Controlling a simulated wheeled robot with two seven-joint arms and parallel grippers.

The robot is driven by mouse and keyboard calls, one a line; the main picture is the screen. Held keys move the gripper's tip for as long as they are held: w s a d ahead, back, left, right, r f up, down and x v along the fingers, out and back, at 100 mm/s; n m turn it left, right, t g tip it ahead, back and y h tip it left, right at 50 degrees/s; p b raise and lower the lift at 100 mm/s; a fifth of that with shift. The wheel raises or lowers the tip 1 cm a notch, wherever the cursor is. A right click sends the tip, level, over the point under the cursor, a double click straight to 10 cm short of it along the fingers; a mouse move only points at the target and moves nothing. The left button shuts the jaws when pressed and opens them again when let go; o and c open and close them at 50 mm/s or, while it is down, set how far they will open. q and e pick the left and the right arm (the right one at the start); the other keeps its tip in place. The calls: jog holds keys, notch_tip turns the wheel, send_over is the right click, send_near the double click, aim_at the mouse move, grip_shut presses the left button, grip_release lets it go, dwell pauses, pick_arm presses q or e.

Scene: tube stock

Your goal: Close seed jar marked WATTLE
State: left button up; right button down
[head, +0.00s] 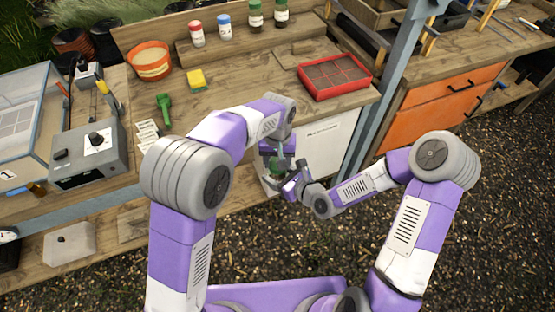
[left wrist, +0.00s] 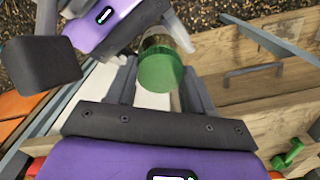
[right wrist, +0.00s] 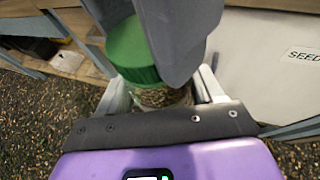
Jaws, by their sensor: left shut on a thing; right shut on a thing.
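A clear jar (right wrist: 160,97) of mottled seeds with a green lid (right wrist: 128,48) is held between my grippers in front of the bench. In the left wrist view the lid (left wrist: 160,71) sits between my left gripper's fingers (left wrist: 160,85). My right gripper (right wrist: 163,90) is shut around the jar's glass body. The lid is on the jar's mouth; I cannot tell how tightly. No label on this jar is readable. In the head view my left gripper (head: 275,160) and right gripper (head: 288,183) meet, mostly hiding the jar.
Behind on the bench stand jars with red (head: 196,36), blue (head: 225,28) and green (head: 255,15) lids. A red seed tray (head: 335,77), yellow sponge (head: 197,79), green tool (head: 164,106), orange pot (head: 150,60) and grey control box (head: 92,152) also lie there. A white panel (head: 325,133) is close behind the grippers.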

pick_arm(q)
jog(key=m, duration=0.3)
jog(key=o, duration=1.2)
jog(key=shift+o, duration=0.2)
jog(key=shift+s+d, duration=0.1)
jog(key=shift+d, duration=0.05)
jog(key=shift+r, duration=0.1)
notch_tip(320, 180, up, 12)
jog(key=shift+a, duration=0.25)
